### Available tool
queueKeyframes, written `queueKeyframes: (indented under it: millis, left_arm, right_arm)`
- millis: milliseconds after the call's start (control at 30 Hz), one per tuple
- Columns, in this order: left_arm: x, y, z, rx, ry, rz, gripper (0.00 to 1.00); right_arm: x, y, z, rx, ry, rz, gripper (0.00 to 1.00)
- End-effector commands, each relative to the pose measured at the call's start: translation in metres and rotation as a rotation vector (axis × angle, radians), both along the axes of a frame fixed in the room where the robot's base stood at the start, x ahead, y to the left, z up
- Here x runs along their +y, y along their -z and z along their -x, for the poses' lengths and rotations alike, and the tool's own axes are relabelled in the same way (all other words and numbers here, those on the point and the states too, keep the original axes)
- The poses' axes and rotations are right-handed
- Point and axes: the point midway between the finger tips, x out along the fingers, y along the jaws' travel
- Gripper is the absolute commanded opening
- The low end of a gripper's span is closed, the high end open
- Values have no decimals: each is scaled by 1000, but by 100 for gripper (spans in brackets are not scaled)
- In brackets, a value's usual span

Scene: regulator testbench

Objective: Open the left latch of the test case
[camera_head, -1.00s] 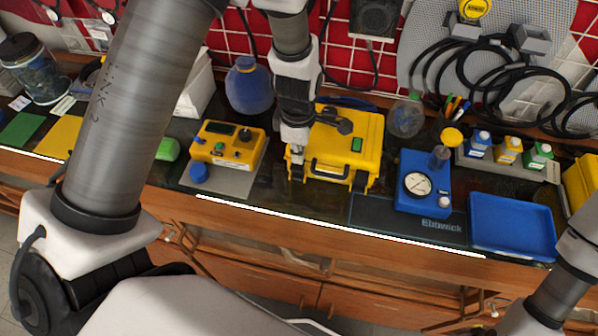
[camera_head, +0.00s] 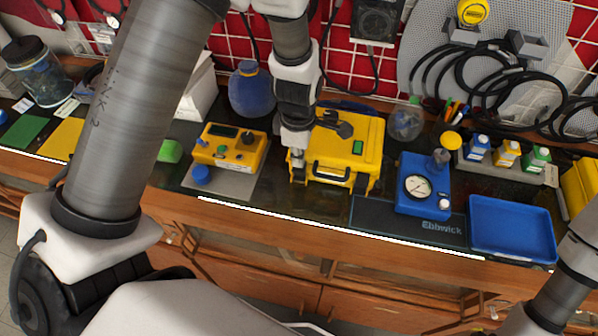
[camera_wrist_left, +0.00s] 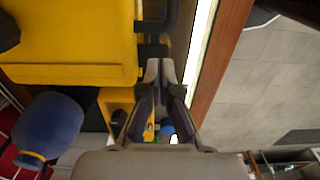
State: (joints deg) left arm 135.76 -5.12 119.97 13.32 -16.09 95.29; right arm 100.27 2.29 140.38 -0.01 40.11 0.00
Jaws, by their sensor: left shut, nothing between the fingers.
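The yellow test case (camera_head: 366,132) stands closed on the bench, with a dark carry handle (camera_head: 331,173) on its front. It fills the upper left of the left wrist view (camera_wrist_left: 65,45). My left gripper (camera_head: 297,176) reaches down at the case's front left corner, where the left latch sits and is mostly hidden by it. In the left wrist view my left gripper (camera_wrist_left: 160,66) is shut and empty, its tips close to a dark latch part (camera_wrist_left: 151,51) on the case front. I cannot tell whether they touch. My right gripper is out of view.
A yellow instrument box (camera_head: 230,147) stands left of the case. A blue gauge unit (camera_head: 424,180) and blue tray (camera_head: 512,226) stand to its right. A blue round bottle (camera_head: 251,92) is behind. The bench front edge is close before the case.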

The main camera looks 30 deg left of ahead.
Motion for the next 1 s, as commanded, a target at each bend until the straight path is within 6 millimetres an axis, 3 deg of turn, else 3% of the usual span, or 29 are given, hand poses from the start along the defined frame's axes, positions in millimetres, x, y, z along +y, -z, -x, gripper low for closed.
queueKeyframes:
  millis: [1000]
  left_arm:
    - [0, 18, 0, 0, 0, 0, 0]
  right_arm:
    - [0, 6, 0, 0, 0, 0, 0]
